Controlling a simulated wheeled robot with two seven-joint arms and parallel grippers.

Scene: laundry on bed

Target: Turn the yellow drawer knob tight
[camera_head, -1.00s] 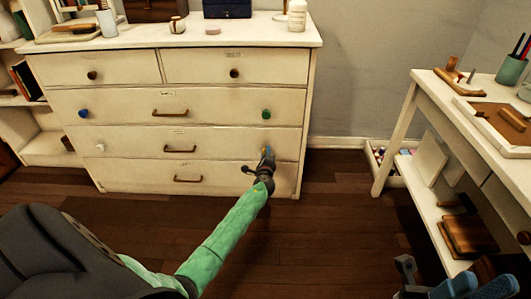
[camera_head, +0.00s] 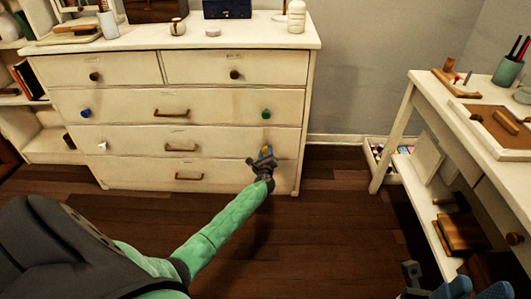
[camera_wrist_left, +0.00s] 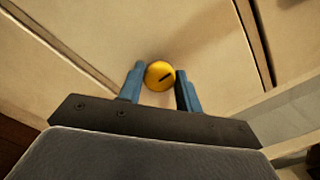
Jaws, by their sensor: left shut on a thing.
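The yellow knob (camera_wrist_left: 160,75) is round with a dark slot on its face, which slants slightly in the left wrist view. My right gripper (camera_head: 476,286) shows only partly at the bottom right edge, away from the dresser.
The cream dresser (camera_head: 230,175) has a blue knob (camera_head: 85,113), a green knob (camera_head: 266,115) and a white knob (camera_head: 102,147). A white desk (camera_head: 436,118) stands at the right. The wooden floor before the dresser is clear.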

